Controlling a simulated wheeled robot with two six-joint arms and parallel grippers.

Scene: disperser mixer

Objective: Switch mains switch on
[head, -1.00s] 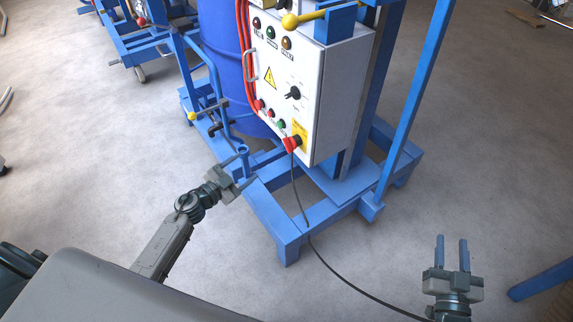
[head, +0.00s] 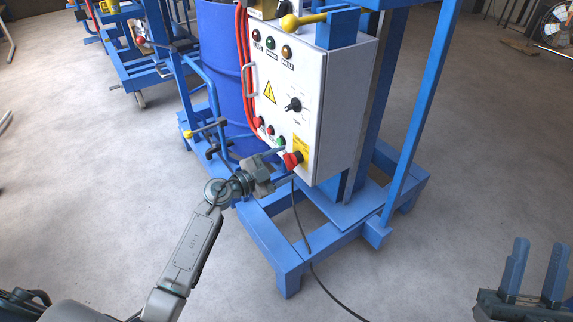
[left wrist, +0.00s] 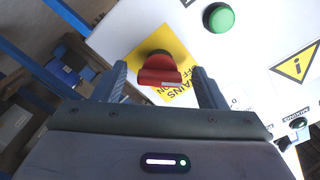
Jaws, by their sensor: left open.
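The mains switch (head: 293,160) is a red knob on a yellow plate at the lower right corner of the white control box (head: 341,100). The red knob also shows in the left wrist view (left wrist: 158,72), in front of the plate lettered "MAINS". My left gripper (head: 286,164) is open at the switch, with one finger on each side of the red knob. In the left wrist view, small gaps show between the fingers and the knob, and I cannot tell how deep they reach. My right gripper (head: 538,248) is open and empty at the lower right, away from the box.
A green button (left wrist: 219,17) sits close to the switch. A black rotary knob (head: 294,104) and indicator lamps are higher on the panel. A black cable (head: 298,222) hangs below the box. The blue frame (head: 290,250) surrounds its base. Grey floor is clear in front.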

